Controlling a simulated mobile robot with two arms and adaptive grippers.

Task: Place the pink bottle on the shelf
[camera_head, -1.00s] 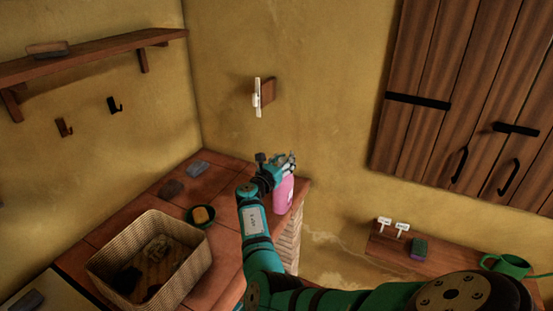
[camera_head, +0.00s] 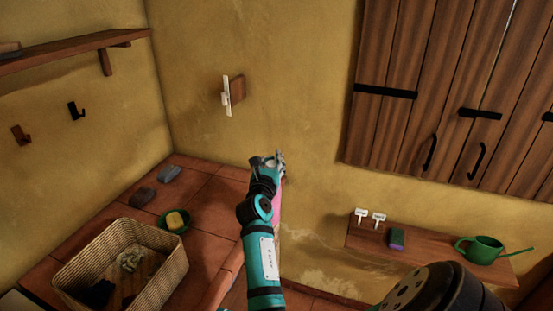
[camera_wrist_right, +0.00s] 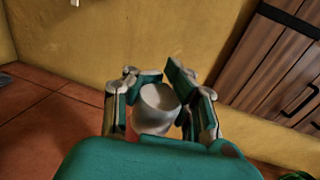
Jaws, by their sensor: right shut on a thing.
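The pink bottle (camera_head: 277,204) is upright in my right gripper (camera_head: 280,163), mostly hidden behind the gripper and forearm in the head view. In the right wrist view, the fingers of my right gripper (camera_wrist_right: 153,78) close around the bottle's pale top (camera_wrist_right: 157,106). A wooden shelf (camera_head: 368,238) is on the wall at lower right, to the right of the bottle. Another wooden shelf (camera_head: 75,52) is high on the left wall. My left gripper is not in view.
The lower shelf holds two white tags (camera_head: 370,217), a purple-green sponge (camera_head: 397,238) and a green watering can (camera_head: 482,249). The tiled counter (camera_head: 210,205) carries a wicker basket (camera_head: 165,272), a yellow sponge on a green dish (camera_head: 174,220) and two grey blocks (camera_head: 155,187). A wooden cabinet (camera_head: 440,110) hangs above right.

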